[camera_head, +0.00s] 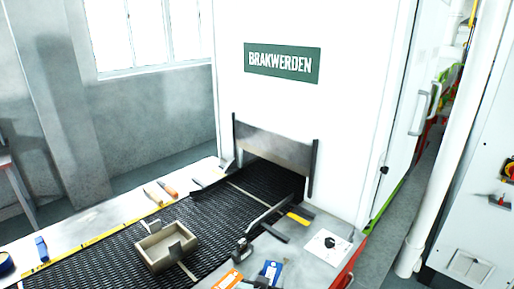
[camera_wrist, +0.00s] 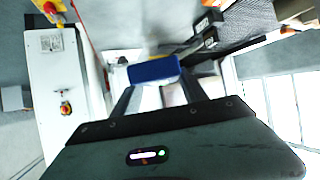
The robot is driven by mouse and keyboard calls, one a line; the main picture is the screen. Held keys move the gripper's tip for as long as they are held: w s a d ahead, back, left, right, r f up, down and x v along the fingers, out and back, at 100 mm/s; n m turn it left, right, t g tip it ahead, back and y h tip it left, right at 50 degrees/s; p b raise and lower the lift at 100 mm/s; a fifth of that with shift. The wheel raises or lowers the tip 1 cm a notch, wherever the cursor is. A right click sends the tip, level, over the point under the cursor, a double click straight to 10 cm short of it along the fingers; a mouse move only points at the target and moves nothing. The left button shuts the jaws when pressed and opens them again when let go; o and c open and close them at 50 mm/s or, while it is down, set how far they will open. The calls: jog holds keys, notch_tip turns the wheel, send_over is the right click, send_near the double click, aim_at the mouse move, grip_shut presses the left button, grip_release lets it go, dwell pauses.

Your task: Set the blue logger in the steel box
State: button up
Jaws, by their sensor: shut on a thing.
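My gripper (camera_wrist: 155,78) shows in the wrist view, its two dark fingers shut on the blue logger (camera_wrist: 153,69). The logger is a small blue block held across the fingertips. I do not make out my gripper in the head view. The steel box (camera_head: 150,262) is an open, beige-grey rectangular tray on the black mesh belt, at the lower middle of the head view. The logger is not in the box.
The mesh belt (camera_head: 215,208) runs into a white machine (camera_head: 310,120) with a low opening. Blue (camera_head: 271,270) and orange (camera_head: 228,280) cards and dark tools lie on the right ledge. Another blue item (camera_head: 41,248) and orange-handled tools (camera_head: 168,188) lie on the left ledge.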

jog(key=s+a+f+n+y, duration=0.1)
jog(key=s+f, duration=0.1)
jog(key=s+a+f+n+y, duration=0.1)
jog(key=s+f, duration=0.1)
jog(key=s, duration=0.1)
jog(key=s+a+f+n+y, duration=0.1)
jog(key=s+f, duration=0.1)
jog(key=s, duration=0.1)
jog(key=shift+f+t, duration=0.1)
jog(key=shift+t, duration=0.2)
notch_tip(320, 180, up, 18)
jog(key=p, duration=1.7)
jog(key=shift+s+a+f+y+p, duration=0.15)
jog(key=shift+f+y+p, duration=0.1)
jog(key=shift+y+p, duration=0.05)
